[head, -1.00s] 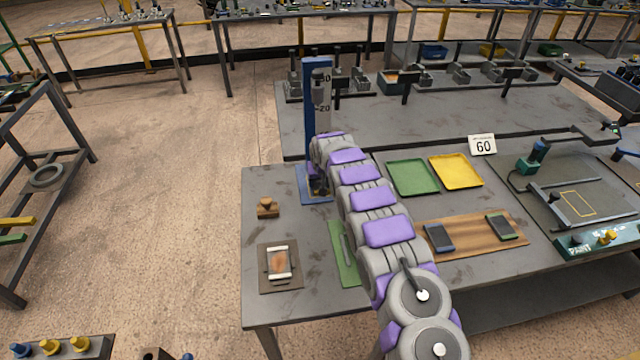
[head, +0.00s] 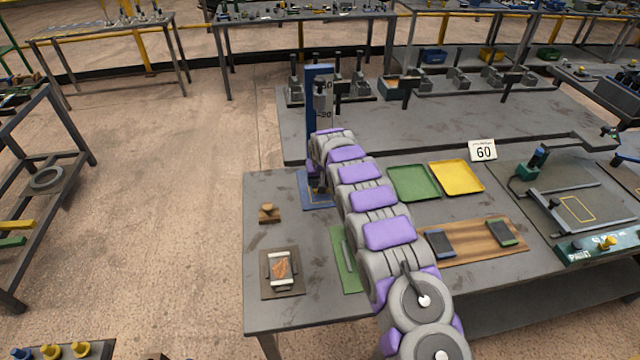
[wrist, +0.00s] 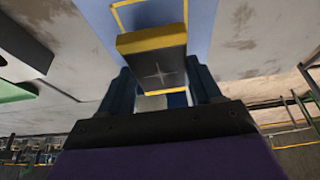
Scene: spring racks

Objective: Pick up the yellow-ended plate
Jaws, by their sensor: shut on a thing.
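The yellow-ended plate (wrist: 158,66) shows in the wrist view as a grey block with a yellow band and a cross mark on its face. My gripper (wrist: 162,80) is shut on it, with one dark finger on each side. Behind it is a blue surface (wrist: 201,22) with a yellow outline. In the head view a blue stand (head: 319,100) with a numbered scale rises from a blue base (head: 318,203) at the table's back left. My arm hides most of the gripper there, and I cannot make out the plate.
A green tray (head: 412,183), a yellow tray (head: 456,177) and a wooden board (head: 472,242) lie right of my arm. A brown stamp-like block (head: 267,214) and a brown pad (head: 270,292) lie left. The table's front left corner is bare.

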